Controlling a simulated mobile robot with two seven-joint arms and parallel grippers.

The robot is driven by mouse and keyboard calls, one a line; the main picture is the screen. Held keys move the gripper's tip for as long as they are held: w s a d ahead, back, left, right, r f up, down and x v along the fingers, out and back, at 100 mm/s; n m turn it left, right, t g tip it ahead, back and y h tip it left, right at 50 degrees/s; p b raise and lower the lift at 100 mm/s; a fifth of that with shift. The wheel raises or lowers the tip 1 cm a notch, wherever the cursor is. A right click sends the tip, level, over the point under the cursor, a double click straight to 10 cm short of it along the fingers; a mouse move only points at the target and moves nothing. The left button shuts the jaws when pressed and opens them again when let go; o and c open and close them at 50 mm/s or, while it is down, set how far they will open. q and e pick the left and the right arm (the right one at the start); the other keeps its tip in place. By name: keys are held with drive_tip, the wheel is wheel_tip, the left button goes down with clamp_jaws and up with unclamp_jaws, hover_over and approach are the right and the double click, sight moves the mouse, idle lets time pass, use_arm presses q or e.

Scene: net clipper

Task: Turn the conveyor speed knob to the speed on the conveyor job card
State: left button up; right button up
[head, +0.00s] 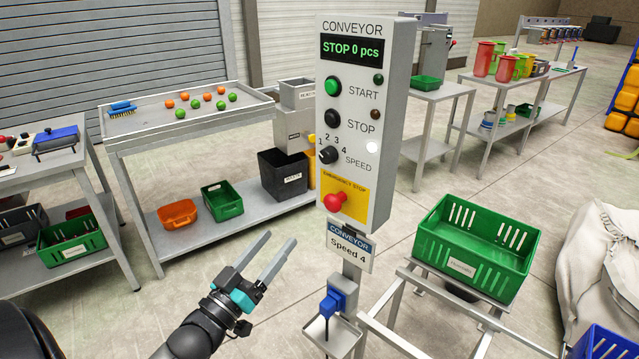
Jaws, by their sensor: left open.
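The conveyor control panel (378,100) stands upright on a post in the middle of the view. Its black speed knob (329,155) sits below the stop button, with the numbers 1 to 4 around its top. I cannot tell for sure which number the knob points to. The job card (349,250) hangs under the panel and reads "CONVEYOR Speed 4". The display (352,49) reads "STOP 0 pcs". My left gripper (279,239) is open and empty, below and left of the panel, apart from the knob. My right gripper is out of view.
The red emergency stop button (335,202) sticks out just below the knob. The start button (333,86) and stop button (332,119) are above it. A green crate (478,248) rests on a frame at right. A table with balls (170,128) stands behind left.

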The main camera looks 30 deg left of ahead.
use_arm(q)
drive_tip(key=t+h, duration=0.1)
drive_tip(key=t, duration=0.1)
approach(324, 160)
drive_tip(key=shift+m, duration=0.3)
drive_tip(key=x, duration=0.8)
drive_tip(key=shift+w+r, duration=0.2)
drive_tip(key=shift+w, duration=0.1)
clamp_jaws()
